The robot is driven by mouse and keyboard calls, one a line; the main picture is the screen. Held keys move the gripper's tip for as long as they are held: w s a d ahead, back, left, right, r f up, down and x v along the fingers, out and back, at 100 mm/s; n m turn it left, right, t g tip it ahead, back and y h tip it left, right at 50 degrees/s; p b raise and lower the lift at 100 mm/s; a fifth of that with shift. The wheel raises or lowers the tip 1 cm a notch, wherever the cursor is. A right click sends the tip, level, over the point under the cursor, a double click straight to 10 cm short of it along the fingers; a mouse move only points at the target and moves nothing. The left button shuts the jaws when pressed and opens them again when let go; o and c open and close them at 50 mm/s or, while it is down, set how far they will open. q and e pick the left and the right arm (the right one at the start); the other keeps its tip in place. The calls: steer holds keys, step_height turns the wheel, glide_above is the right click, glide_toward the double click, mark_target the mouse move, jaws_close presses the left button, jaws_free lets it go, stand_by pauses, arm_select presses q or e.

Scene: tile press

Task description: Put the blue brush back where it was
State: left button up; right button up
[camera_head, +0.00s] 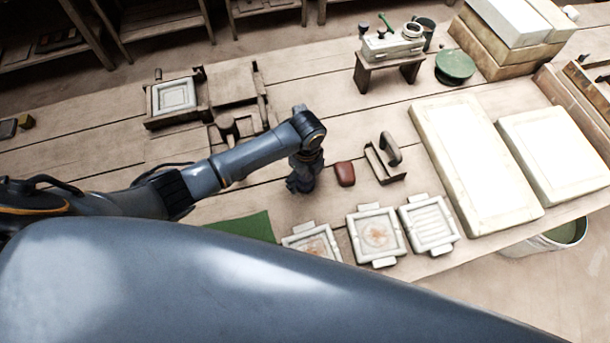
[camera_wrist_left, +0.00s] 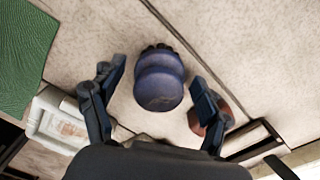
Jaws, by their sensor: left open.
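The blue brush (camera_wrist_left: 160,85) shows in the left wrist view. It has a rounded, ridged blue handle and dark bristles at its far end. My left gripper (camera_wrist_left: 157,78) is open, with one finger on each side of the brush and visible gaps between. In the head view my left gripper (camera_head: 303,182) points down over the table, left of a red-brown block (camera_head: 345,174). The brush is not clearly visible there, hidden by the gripper. The right gripper is not in view.
The red-brown block is close beside one finger in the wrist view. A metal frame with a dark handle (camera_head: 384,160) lies right of it. White tile moulds (camera_head: 377,236) and a green mat (camera_head: 246,227) lie nearer. The table behind the gripper is mostly clear.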

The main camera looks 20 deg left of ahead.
arm_select(q)
step_height(320, 180, up, 12)
steer(key=shift+r, duration=0.2)
stand_by(0.4)
steer(key=shift+w+d, duration=0.1)
steer(key=shift+d, duration=0.1)
stand_by(1.1)
